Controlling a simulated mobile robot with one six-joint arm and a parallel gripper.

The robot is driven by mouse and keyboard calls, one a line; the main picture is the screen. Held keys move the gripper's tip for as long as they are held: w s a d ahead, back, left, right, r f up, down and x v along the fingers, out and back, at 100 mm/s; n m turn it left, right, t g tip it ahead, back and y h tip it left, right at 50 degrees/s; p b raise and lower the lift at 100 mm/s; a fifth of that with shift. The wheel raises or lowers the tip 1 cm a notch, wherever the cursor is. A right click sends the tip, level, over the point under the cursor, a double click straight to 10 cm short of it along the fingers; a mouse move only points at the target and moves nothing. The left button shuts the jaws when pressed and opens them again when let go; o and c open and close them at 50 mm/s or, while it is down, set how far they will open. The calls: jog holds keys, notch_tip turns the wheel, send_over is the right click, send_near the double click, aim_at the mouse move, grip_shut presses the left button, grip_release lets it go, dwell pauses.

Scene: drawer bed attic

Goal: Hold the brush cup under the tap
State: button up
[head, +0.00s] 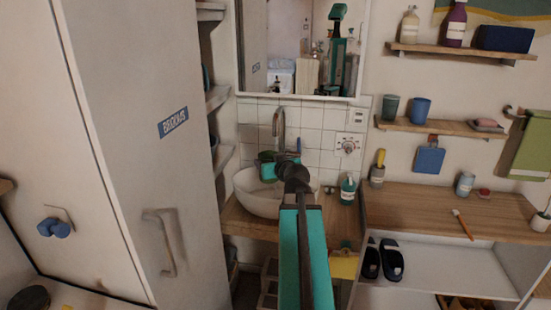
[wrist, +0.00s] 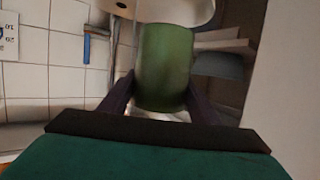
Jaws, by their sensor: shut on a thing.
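My gripper (wrist: 160,92) is shut on a green cup (wrist: 165,62), with a dark finger on each side of it. In the head view the cup (head: 266,157) is small, partly hidden by my wrist, above the white basin (head: 252,198). The grey tap (head: 279,122) rises behind the basin, just above and behind the cup. Whether the cup is directly under the spout is hard to tell. The wrist view looks upside down, with part of the basin (wrist: 180,8) at the top. The cup's inside is hidden.
A mirror (head: 350,95) hangs above the basin. A teal soap bottle (head: 347,190) stands on the counter to the right. A dial box (head: 349,146) is on the tiles. Shelves (head: 217,98) and a tall white cabinet (head: 130,120) are close on the left.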

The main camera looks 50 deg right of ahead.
jog(key=shift+s+a+r+b, duration=0.1)
jog(key=shift+s+a+b, duration=0.3)
jog(key=shift+a, duration=0.15)
jog(key=shift+s+a+r+b, duration=0.1)
jog(key=shift+s+a+b, duration=0.15)
jog(key=shift+a+b, duration=0.2)
